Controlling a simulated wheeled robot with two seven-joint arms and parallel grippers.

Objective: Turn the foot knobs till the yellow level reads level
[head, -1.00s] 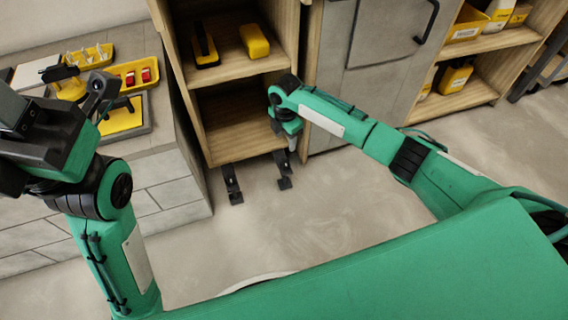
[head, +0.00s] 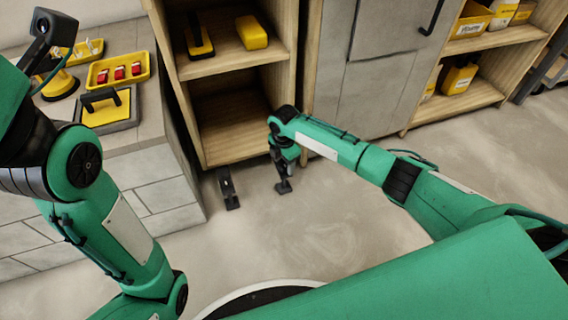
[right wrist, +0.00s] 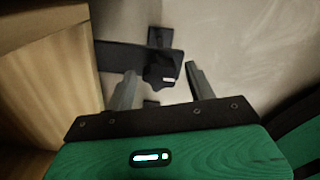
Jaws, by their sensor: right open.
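Two black foot pieces stick out at the floor below the wooden cabinet in the head view: a left foot (head: 229,189) and a right foot (head: 283,186). My right gripper (head: 284,168) points down just over the right foot. In the right wrist view, my right gripper (right wrist: 160,84) is open, with a black knob (right wrist: 160,70) between or just beyond its fingertips; contact cannot be told. A yellow block (head: 251,33) lies on the cabinet's upper shelf; whether it is the level, and any reading, cannot be told.
The wooden cabinet (head: 232,75) stands close to my right gripper. A tiled counter at left holds a yellow tray (head: 118,70) of red pieces and a yellow-black float (head: 105,108). A grey cabinet (head: 372,70) is at right. The floor (head: 350,210) in front is clear.

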